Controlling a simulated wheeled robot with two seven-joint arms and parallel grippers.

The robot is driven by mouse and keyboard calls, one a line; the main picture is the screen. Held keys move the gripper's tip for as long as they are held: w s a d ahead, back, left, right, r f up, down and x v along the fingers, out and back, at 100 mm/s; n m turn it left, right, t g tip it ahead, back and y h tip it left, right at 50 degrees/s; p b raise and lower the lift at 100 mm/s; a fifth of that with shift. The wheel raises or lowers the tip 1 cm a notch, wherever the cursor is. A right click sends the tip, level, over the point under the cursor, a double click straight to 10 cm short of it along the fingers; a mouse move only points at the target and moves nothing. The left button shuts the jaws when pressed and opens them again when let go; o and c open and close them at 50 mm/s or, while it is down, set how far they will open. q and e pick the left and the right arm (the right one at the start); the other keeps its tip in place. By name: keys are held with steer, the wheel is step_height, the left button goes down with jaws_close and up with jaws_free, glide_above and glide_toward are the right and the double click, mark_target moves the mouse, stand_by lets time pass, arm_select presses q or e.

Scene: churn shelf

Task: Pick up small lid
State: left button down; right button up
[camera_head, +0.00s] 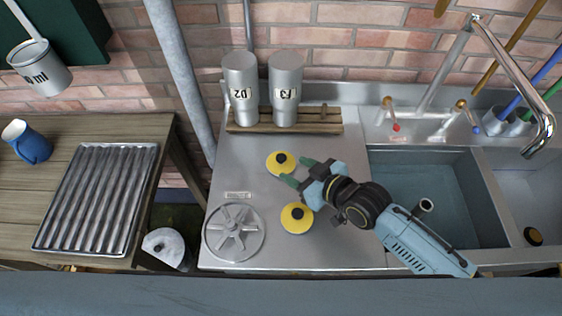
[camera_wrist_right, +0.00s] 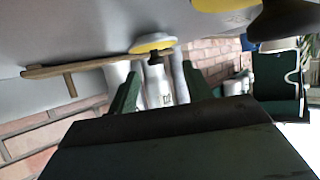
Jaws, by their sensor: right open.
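Two yellow lids with black knobs lie on the steel counter. The far lid (camera_head: 281,163) looks slightly smaller than the near lid (camera_head: 297,217). My right gripper (camera_head: 298,172) is open and empty, its green fingers pointing left, just right of the far lid. In the right wrist view a yellow lid (camera_wrist_right: 152,45) shows ahead between the open fingers (camera_wrist_right: 160,90), apart from them. Part of another yellow lid (camera_wrist_right: 222,4) shows at the top edge. I cannot tell the fingers' exact height above the counter. My left gripper is not in view.
Two metal canisters, D2 (camera_head: 241,88) and F3 (camera_head: 285,88), stand on a wooden rack behind the lids. A spoked metal wheel (camera_head: 234,232) lies at front left. A sink (camera_head: 432,200) is right. A ridged tray (camera_head: 97,199) and blue mug (camera_head: 32,146) are on the left table.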

mark_target(285, 161)
steer(key=x, duration=0.4)
steer(key=shift+w+d, duration=0.15)
steer(key=shift+w, duration=0.3)
steer(key=shift+w+f, duration=0.1)
steer(key=shift+w, duration=0.1)
steer(key=shift+a, duration=0.3)
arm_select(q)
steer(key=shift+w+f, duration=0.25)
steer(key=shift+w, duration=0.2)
arm_select(e)
steer(key=c, duration=1.1)
